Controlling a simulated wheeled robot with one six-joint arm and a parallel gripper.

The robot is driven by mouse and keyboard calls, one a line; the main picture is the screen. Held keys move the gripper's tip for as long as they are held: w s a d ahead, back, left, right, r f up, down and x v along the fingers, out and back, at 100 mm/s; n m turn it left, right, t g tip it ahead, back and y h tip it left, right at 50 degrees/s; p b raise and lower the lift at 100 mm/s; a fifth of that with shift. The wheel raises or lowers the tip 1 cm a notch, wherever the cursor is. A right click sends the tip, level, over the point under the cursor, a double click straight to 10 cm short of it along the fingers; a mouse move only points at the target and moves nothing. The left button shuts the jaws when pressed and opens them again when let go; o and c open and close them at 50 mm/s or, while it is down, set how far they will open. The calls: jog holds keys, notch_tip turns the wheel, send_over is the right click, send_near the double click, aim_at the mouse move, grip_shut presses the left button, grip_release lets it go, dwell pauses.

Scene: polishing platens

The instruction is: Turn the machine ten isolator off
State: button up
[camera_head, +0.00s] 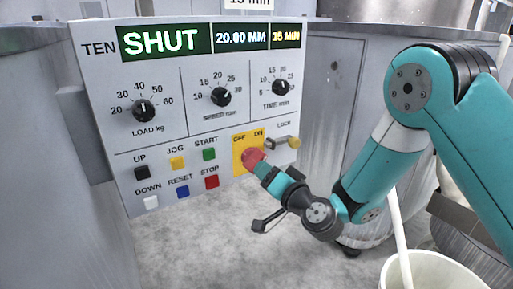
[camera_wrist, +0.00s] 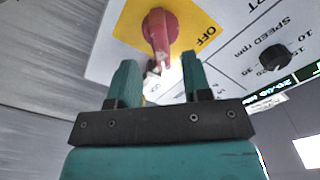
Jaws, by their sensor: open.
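The machine ten isolator is a red rotary handle (camera_head: 251,157) on a yellow plate (camera_head: 240,141) marked OFF and ON, low on the panel headed TEN. In the wrist view the red handle (camera_wrist: 158,27) shows close up, its lever reaching down the picture toward the gap between my fingers. My gripper (camera_wrist: 158,70) is open, one finger on each side of the line of the lever; I cannot tell whether either finger touches it. In the head view my gripper (camera_head: 264,172) is at the handle and partly hides it.
The panel (camera_head: 172,135) also carries load, speed and time knobs, several coloured push buttons (camera_head: 208,154) left of the isolator, and a brass-ended part (camera_head: 294,142) by the LOCK label on its right. Its display reads SHUT. A white bucket (camera_head: 428,262) stands at lower right.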

aim_at(255, 160)
jog(key=shift+p+x, duration=2.25)
jog(key=shift+x, duration=0.5)
grip_shut()
